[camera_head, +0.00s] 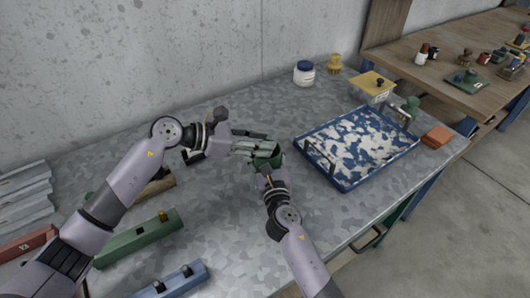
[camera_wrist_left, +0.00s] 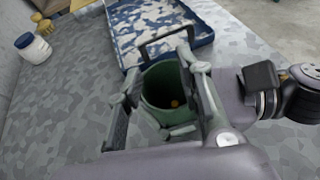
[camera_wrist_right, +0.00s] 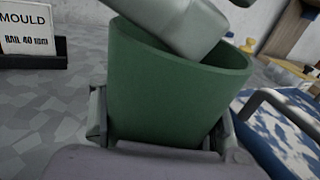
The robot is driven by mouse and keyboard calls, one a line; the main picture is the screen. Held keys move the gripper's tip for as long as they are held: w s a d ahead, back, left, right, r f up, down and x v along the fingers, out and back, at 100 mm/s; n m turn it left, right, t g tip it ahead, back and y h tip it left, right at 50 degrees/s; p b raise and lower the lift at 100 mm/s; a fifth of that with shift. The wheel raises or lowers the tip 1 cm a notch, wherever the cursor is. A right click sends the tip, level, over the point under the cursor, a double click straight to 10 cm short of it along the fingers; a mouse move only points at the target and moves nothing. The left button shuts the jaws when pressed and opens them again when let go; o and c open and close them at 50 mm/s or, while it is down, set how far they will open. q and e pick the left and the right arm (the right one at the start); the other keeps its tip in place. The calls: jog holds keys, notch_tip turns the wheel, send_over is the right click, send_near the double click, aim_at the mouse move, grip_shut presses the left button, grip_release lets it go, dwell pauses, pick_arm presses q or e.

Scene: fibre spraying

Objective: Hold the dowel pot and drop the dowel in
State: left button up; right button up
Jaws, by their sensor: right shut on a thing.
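The green dowel pot (camera_head: 270,158) stands upright and open at the top above the bench. It fills the middle of the right wrist view (camera_wrist_right: 175,95). My right gripper (camera_head: 268,176) is shut on the pot, with a finger on each side. My left gripper (camera_head: 256,147) is over the pot mouth. In the left wrist view its fingers (camera_wrist_left: 165,95) are spread wide with nothing between them but the view into the pot (camera_wrist_left: 172,80). A small orange-yellow dowel end (camera_wrist_left: 175,103) shows down inside the pot. The rest of it is hidden.
A blue-and-white mottled tray (camera_head: 345,186) with a dark handle lies just right of the grippers. A white jar (camera_head: 304,77), a yellow box (camera_head: 372,88) and an orange block (camera_head: 437,136) stand farther off. Green (camera_head: 140,240) and blue (camera_head: 168,284) blocks lie at the front left.

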pick_arm(q)
jog(key=v, duration=1.1)
jog(key=shift+a, duration=0.25)
pick_arm(e)
jog(key=o, duration=1.6)
jog(key=shift+s, duration=0.1)
jog(key=s, duration=0.4)
jog(key=s+d, duration=0.1)
jog(key=s, duration=0.2)
jog(key=s+d, duration=0.1)
jog(key=s, duration=0.3)
jog(key=shift+s+d, duration=0.2)
jog(key=shift+s, duration=0.1)
